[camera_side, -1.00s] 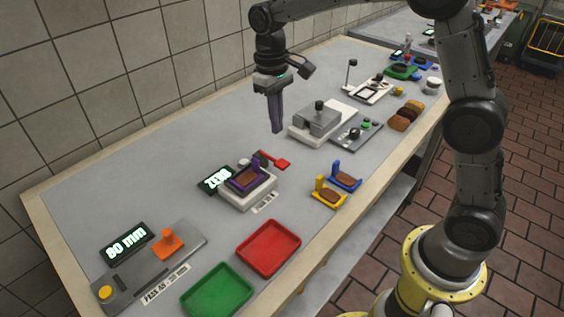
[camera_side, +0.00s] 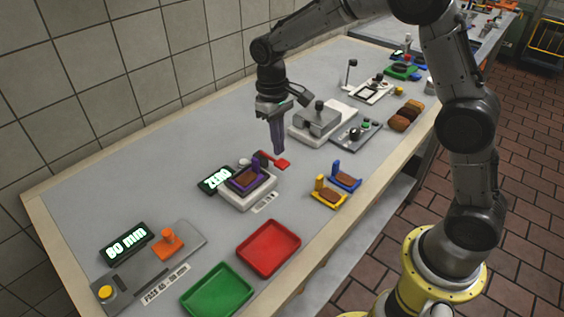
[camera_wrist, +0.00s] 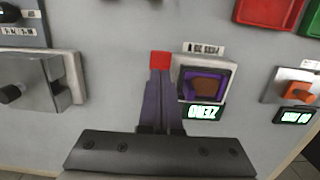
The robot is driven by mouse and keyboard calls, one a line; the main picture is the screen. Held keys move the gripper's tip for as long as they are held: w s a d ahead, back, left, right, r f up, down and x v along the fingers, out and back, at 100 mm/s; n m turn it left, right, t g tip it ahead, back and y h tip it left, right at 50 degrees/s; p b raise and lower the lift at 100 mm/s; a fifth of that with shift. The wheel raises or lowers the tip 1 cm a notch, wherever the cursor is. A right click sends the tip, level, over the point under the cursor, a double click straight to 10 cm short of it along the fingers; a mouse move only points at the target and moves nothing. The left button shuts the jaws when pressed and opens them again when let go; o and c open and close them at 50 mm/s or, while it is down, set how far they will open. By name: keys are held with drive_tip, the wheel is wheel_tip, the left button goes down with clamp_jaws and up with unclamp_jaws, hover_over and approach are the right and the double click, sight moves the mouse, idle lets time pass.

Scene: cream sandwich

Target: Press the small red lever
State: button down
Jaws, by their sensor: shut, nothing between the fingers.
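The small red lever (camera_side: 282,162) sticks out beside the white scale-like device (camera_side: 262,190), on the side toward the grey press. In the wrist view its red end (camera_wrist: 159,58) shows just beyond my fingertips, and the rest is hidden behind the fingers. My gripper (camera_side: 279,150) is shut and empty, pointing down, with its purple-grey fingertips just above the lever. Its fingers also show in the wrist view (camera_wrist: 160,76). I cannot tell whether the tips touch the lever. A purple holder (camera_side: 257,163) with a brown piece sits on the device.
A lit display (camera_side: 215,181) stands left of the device. The grey press (camera_side: 318,120) is behind my gripper. Yellow (camera_side: 320,193) and blue (camera_side: 347,176) holders lie to the right. A red tray (camera_side: 268,248) and a green tray (camera_side: 217,292) are in front.

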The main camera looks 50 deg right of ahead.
sight(280, 161)
drive_tip(key=shift+s+f, duration=0.1)
drive_tip(key=shift+f, duration=0.95)
drive_tip(key=shift+f, duration=1.55)
drive_tip(key=shift+w+r, duration=0.35)
drive_tip(key=shift+w, duration=0.45)
drive_tip(key=shift+w+r, duration=0.3)
drive_tip(key=shift+w, duration=0.5)
drive_tip(key=shift+r, duration=0.1)
wheel_tip(280, 161, up, 14)
drive_tip(key=w, duration=0.1)
drive_tip(key=shift+w, duration=0.1)
